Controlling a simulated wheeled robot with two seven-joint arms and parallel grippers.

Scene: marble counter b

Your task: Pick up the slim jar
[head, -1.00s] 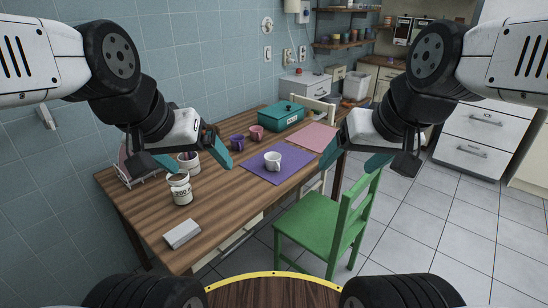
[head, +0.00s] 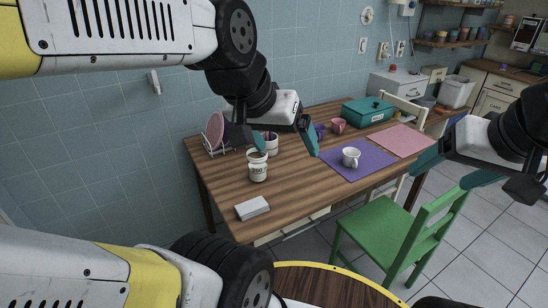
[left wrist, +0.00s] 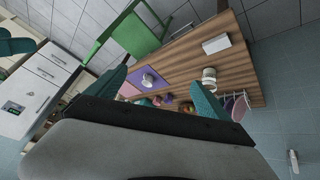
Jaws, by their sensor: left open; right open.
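A white labelled jar (head: 258,172) stands upright on the wooden table, near its left end. A second light container (head: 271,145) stands just behind it, partly hidden by my left gripper; I cannot tell for sure which one is the slim jar. My left gripper (head: 283,140) is open and empty, appearing above and slightly right of the labelled jar in the head view. In the left wrist view the open fingers (left wrist: 161,92) frame the table, with a white jar (left wrist: 209,74) close to the right finger. My right gripper (head: 453,170) is open and empty, right of the table.
A white block (head: 252,208) lies in front of the jar. A dish rack (head: 214,148) with a pink plate is behind left. A white mug (head: 351,157) stands on a purple mat (head: 372,166). A teal box (head: 367,111) is farther back. A green chair (head: 385,235) stands at the table's front.

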